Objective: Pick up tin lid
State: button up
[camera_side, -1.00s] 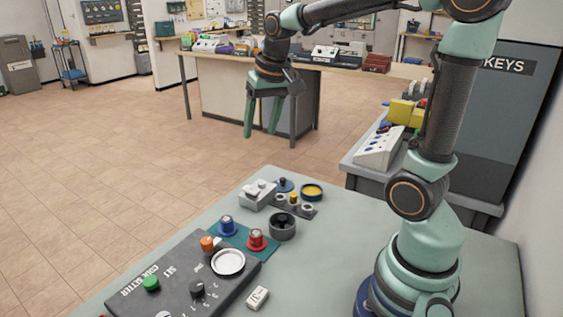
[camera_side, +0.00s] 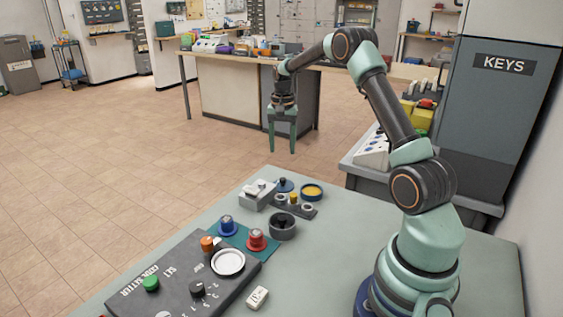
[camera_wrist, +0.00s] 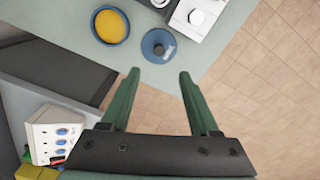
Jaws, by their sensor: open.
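The tin lid, a round blue disc with a dark knob, lies flat on the table near its far edge in the side view (camera_side: 284,185) and in the wrist view (camera_wrist: 152,55). Beside it stands a round blue tin with a yellow-orange inside, in the side view (camera_side: 312,191) and in the wrist view (camera_wrist: 112,26). My gripper (camera_side: 281,150) is open and empty, above and apart from the lid. In the wrist view its two green fingertips (camera_wrist: 158,74) are spread, with the lid just beyond the gap between them.
A grey box-like device (camera_side: 258,195) stands left of the lid, and a small dark tray with knobs (camera_side: 294,206) is in front of it. A dark round pot (camera_side: 283,227) and a teal mat (camera_side: 240,237) are nearer.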

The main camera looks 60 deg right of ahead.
aim_at(283, 178)
notch_tip(283, 178, down, 10)
jog(key=shift+s+a+f, duration=0.15)
jog(key=shift+f, duration=0.1)
grip_shut()
dwell(0.4)
